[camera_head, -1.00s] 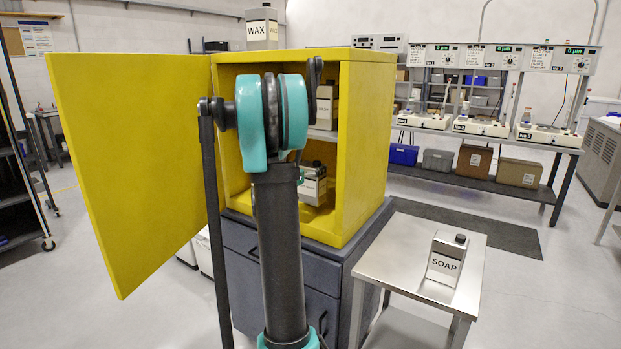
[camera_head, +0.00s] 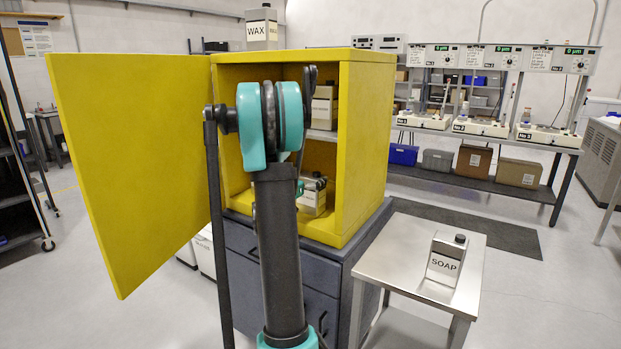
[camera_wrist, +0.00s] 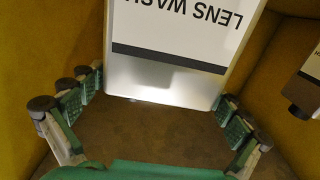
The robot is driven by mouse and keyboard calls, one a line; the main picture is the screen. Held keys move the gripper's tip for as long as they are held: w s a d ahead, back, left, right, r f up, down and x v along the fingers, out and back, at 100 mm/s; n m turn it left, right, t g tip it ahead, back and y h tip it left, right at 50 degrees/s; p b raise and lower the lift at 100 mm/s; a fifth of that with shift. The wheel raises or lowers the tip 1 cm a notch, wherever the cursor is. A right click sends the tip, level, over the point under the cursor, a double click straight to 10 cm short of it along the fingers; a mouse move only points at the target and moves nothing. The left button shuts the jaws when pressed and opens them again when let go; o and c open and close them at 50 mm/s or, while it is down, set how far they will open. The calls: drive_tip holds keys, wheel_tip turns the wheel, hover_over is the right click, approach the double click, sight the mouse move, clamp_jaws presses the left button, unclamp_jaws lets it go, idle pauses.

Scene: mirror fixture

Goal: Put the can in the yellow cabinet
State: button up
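The can (camera_head: 312,200), a pale box-shaped container with a dark band, is inside the lower compartment of the yellow cabinet (camera_head: 366,140). In the wrist view the can (camera_wrist: 165,75) shows "LENS WASH" upside down. The yellow door (camera_head: 130,160) stands wide open to the left. My arm hides part of the cabinet's opening.
Another container (camera_head: 324,108) stands on the upper shelf. A WAX container (camera_head: 262,27) stands on top of the cabinet. A SOAP container (camera_head: 445,260) stands on the metal side table (camera_head: 390,265). The cabinet's side walls are close around my gripper.

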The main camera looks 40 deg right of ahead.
drive_tip(key=shift+r, duration=0.15)
drive_tip(key=shift+s+a, duration=0.1)
drive_tip(key=shift+a, duration=0.25)
drive_tip(key=v, duration=1.1)
drive_tip(key=w+a+r+n+t+y, duration=0.3)
drive_tip(key=a+t, duration=0.2)
drive_tip(key=a, duration=0.2)
drive_tip(key=w+a+r+n+t+y, duration=0.2)
drive_tip(key=a+r+n+t+y, duration=0.15)
drive_tip(key=a+t, duration=0.2)
drive_tip(key=s+a+f+n+y, duration=0.1)
drive_tip(key=a+f+n+y, duration=0.2)
drive_tip(key=a+y, duration=0.35)
drive_tip(key=s+a+f+n+y, duration=0.1)
drive_tip(key=a+f+n+y, duration=0.25)
drive_tip(key=a, duration=0.55)
drive_tip(key=s+a+f+n+g+y, duration=0.25)
drive_tip(key=s+a+f+g, duration=0.45)
drive_tip(key=s+f, duration=0.45)
drive_tip(key=s+d+f+m+g+h, duration=0.1)
drive_tip(key=s+f+g, duration=0.2)
drive_tip(key=s+f, duration=0.2)
drive_tip(key=s+d+f+m+g+h, duration=0.1)
drive_tip(key=s+f, duration=0.4)
drive_tip(key=s, duration=0.5)
drive_tip(key=shift+d+g, duration=0.6)
drive_tip(key=shift+g, duration=0.55)
